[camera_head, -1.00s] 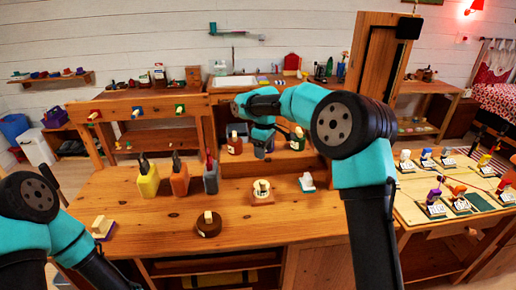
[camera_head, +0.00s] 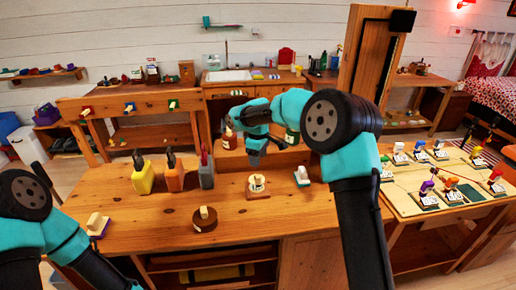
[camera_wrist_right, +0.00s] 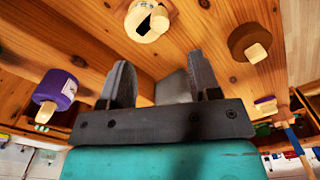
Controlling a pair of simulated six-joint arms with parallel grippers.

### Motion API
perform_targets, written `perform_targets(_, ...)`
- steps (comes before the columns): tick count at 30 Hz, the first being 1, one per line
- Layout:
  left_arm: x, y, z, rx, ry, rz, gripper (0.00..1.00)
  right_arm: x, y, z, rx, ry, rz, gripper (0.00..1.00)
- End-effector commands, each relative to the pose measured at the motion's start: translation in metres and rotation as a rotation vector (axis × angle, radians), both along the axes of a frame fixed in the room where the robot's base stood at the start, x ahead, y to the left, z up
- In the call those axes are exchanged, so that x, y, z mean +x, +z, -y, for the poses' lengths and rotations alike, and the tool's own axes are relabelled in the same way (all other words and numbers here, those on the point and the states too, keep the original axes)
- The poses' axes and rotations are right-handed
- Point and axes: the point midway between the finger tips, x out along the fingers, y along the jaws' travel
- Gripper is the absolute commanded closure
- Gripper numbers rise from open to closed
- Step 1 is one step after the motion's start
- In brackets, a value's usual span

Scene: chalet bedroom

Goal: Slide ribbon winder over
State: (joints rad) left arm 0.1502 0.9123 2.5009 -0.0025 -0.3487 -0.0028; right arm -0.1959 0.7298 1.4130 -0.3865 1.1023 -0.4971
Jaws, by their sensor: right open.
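No part is labelled as the ribbon winder. A likely match is the cream round piece on a small wooden base (camera_head: 258,193), mid-bench; it also shows at the top of the right wrist view (camera_wrist_right: 147,20). A brown disc with a cream peg (camera_head: 205,224) lies to its left and nearer; the wrist view shows it too (camera_wrist_right: 250,42). My right gripper (camera_head: 254,160) hangs just behind the cream piece, apart from it. Its fingers (camera_wrist_right: 165,80) are spread and empty. My left arm enters at the left; its gripper is out of view.
A white-topped block (camera_head: 301,176) sits to the right, another block (camera_head: 98,224) at the left edge. A side table (camera_head: 400,203) holds several small pieces.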

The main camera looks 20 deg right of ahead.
Motion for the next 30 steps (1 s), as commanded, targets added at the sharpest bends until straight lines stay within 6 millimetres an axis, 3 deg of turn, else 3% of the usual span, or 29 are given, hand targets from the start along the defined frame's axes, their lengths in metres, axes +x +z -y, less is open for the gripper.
perform_targets(18,0.0,0.0,0.0,0.0,0.0,0.0,0.57,0.0,-0.095,0.001,-0.001,0.001,-0.002,0.43)
perform_targets(30,0.0,0.0,0.0,0.0,0.0,0.0,0.57,0.0,-0.111,0.0,0.0,0.0,0.001,0.43)
